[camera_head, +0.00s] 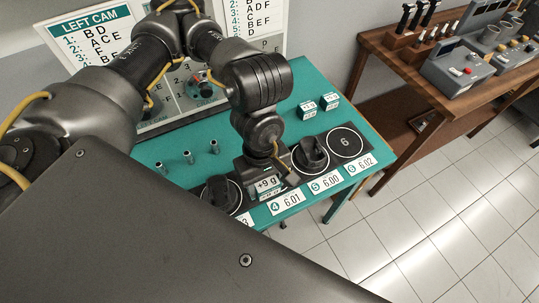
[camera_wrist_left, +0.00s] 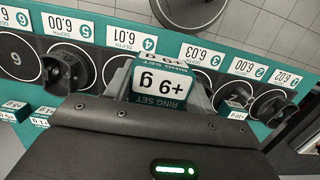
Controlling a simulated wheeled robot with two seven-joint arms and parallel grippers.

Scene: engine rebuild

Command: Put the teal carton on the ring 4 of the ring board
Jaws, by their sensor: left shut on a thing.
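My left gripper (camera_head: 270,176) is shut on the teal carton (camera_head: 267,187), which has a white label reading "+9 g". In the left wrist view the carton (camera_wrist_left: 160,82) sits between the two fingers. The ring board (camera_wrist_left: 95,34) lies below it. The carton is at ring 4, by the "4 6.01" label (camera_head: 286,201); the carton and gripper hide most of that ring. I cannot tell whether the carton touches the board. My right gripper is not in view.
A black part (camera_head: 311,155) stands on ring 5; ring 6 (camera_head: 345,142) is empty. Another black part (camera_head: 221,192) is left of the carton. Two small cartons (camera_head: 307,110) (camera_head: 331,100) and several metal cylinders (camera_head: 188,157) stand behind. A wooden bench (camera_head: 410,60) is at right.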

